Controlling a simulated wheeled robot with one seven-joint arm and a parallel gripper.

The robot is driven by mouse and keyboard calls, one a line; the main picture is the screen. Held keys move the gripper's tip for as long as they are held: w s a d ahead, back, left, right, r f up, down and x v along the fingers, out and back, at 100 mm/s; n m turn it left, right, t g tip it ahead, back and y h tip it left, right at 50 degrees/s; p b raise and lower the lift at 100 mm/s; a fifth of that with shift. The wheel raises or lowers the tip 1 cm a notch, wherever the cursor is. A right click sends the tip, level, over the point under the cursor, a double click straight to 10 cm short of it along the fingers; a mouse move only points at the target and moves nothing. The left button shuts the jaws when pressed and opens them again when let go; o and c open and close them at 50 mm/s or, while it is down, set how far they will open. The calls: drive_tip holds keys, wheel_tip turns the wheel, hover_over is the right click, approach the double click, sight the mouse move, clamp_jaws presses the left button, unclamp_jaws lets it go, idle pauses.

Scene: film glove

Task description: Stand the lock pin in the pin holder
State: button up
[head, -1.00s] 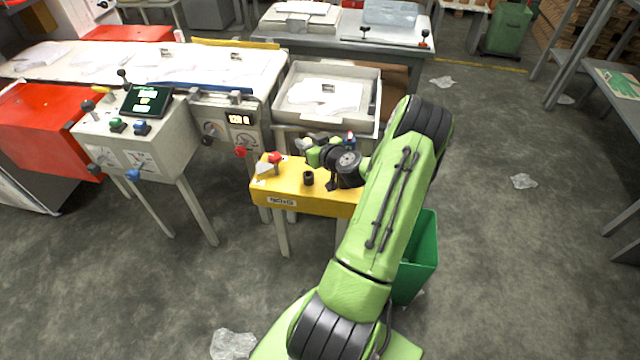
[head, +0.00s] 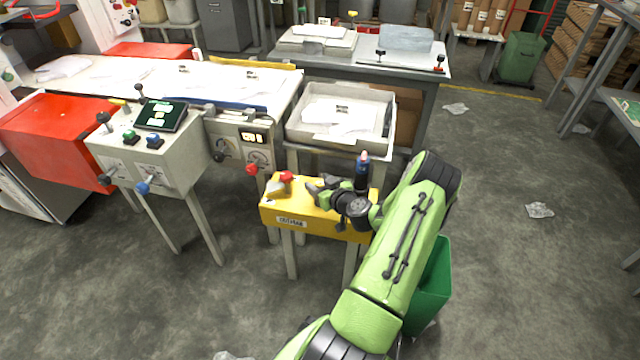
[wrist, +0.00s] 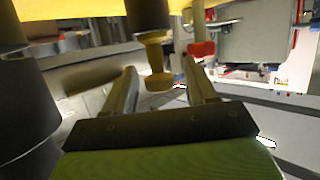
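In the wrist view, which shows the scene upside down, the brass-yellow lock pin (wrist: 156,62) sticks out of a dark cylinder, which looks like the pin holder (wrist: 148,14). The cylinder meets the yellow bench top. The pin looks upright, with its round head outward. My gripper (wrist: 160,80) has one finger on each side of the pin, with gaps visible between fingers and pin. In the head view my gripper (head: 318,190) is low over the yellow bench (head: 322,228) and covers the holder. How deep the pin sits is hidden.
A red knob (head: 287,177) stands on the bench left of my gripper. A dark cylinder with a blue and red top (head: 362,172) stands close to my wrist. A grey tray (head: 340,140) is behind. A green bin (head: 430,290) is at the right.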

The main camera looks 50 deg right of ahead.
drive_tip(key=shift+r, duration=0.15)
drive_tip(key=p+v, duration=0.2)
drive_tip(key=v, duration=1)
drive_tip(key=w+a+r+n+g+y, duration=0.3)
drive_tip(key=w+a+r+n+y, duration=0.15)
drive_tip(key=a, duration=0.65)
drive_tip(key=w+a+r+n+g+y, duration=0.25)
drive_tip(key=w+a+r+y, duration=0.2)
drive_tip(key=a, duration=0.55)
drive_tip(key=s+a+r+g+h, duration=0.3)
drive_tip(key=s+a+r, duration=0.2)
drive_tip(key=a+r, duration=0.5)
drive_tip(key=s+a+r+m, duration=0.1)
drive_tip(key=s+a+r, duration=0.1)
drive_tip(key=s, duration=0.3)
drive_tip(key=s+a+r+m, duration=0.1)
drive_tip(key=s+a+r, duration=0.1)
drive_tip(key=s, duration=0.3)
drive_tip(key=shift+s+a+r+m+t+h, duration=0.3)
drive_tip(key=shift+s+a+m+t, duration=0.1)
drive_tip(key=shift+a+t, duration=0.1)
